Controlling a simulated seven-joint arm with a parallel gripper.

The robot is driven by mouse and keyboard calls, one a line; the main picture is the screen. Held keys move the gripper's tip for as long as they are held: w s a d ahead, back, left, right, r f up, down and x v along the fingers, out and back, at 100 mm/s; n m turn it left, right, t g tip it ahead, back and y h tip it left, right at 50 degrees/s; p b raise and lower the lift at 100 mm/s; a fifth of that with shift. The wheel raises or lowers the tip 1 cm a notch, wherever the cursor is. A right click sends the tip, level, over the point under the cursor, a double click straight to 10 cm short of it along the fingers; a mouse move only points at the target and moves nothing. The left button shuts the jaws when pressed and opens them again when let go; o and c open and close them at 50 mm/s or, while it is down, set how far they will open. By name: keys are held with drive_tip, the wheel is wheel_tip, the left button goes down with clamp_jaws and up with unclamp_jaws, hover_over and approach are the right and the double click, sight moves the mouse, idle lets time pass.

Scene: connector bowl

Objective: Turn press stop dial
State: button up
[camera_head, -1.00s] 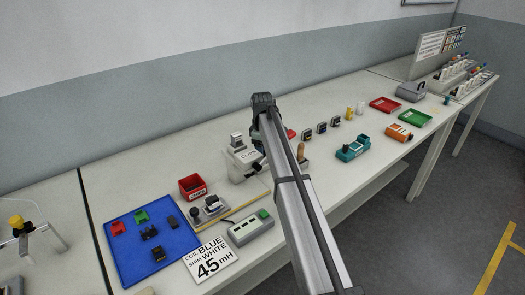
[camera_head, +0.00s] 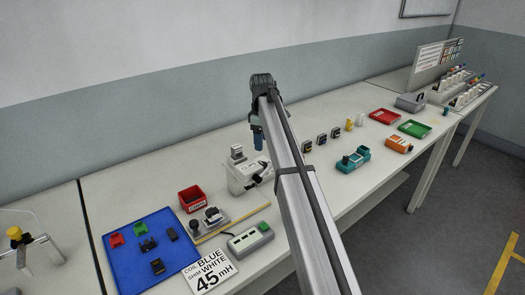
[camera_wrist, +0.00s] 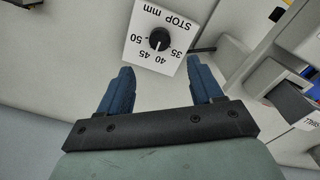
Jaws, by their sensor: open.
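The stop dial (camera_wrist: 159,38) is a round black knob on a white plate (camera_wrist: 143,22) marked "STOP mm", with numbers from 35 to 50. The plate appears upside down in the wrist view, and the knob's pale mark seems to point near 40. My gripper (camera_wrist: 160,66) has two blue fingers, open and empty, with the dial ahead of the gap and apart from both tips. In the head view my gripper (camera_head: 258,140) hangs above and behind the pale grey machine (camera_head: 243,178). I cannot make out the dial there.
A teal device (camera_head: 353,160) stands to the right. A dark rod (camera_wrist: 203,50) lies near the right fingertip in the wrist view.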

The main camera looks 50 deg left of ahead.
sight(262, 164)
drive_tip(key=shift+r, duration=1.6)
wheel_tip(262, 164, down, 14)
drive_tip(key=m, duration=2.5)
drive_tip(key=shift+w+a+h, duration=0.1)
drive_tip(key=shift+a+h, duration=0.05)
drive_tip(key=shift+h, duration=0.15)
drive_tip(key=shift+r, duration=0.1)
